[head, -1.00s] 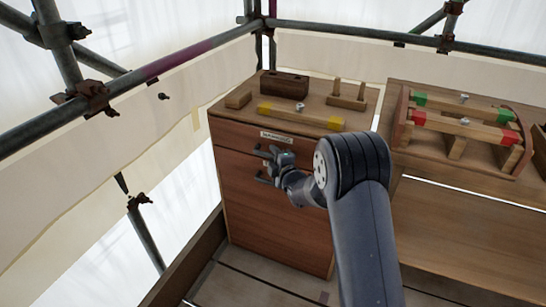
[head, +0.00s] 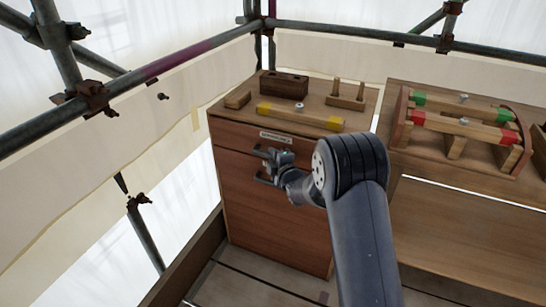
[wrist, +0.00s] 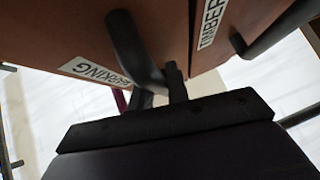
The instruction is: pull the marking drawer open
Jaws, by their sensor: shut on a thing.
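The wooden cabinet (head: 275,215) has a reddish front with a shallow top drawer (head: 232,135) bearing a pale label (head: 276,136). In the wrist view the marking drawer (wrist: 60,30) shows at the left, with a label (wrist: 95,70) reading MARKING. Its dark bar handle (wrist: 128,50) runs down to my fingers. I cannot tell whether the drawer is slightly out.
A second front with a TIMBER label (wrist: 210,22) and its own handle (wrist: 268,28) lies beside the marking drawer in the wrist view. Blocks and a yellow-ended bar (head: 300,116) lie on the cabinet top. A workbench (head: 470,235) stands right; scaffold poles (head: 130,80) stand left.

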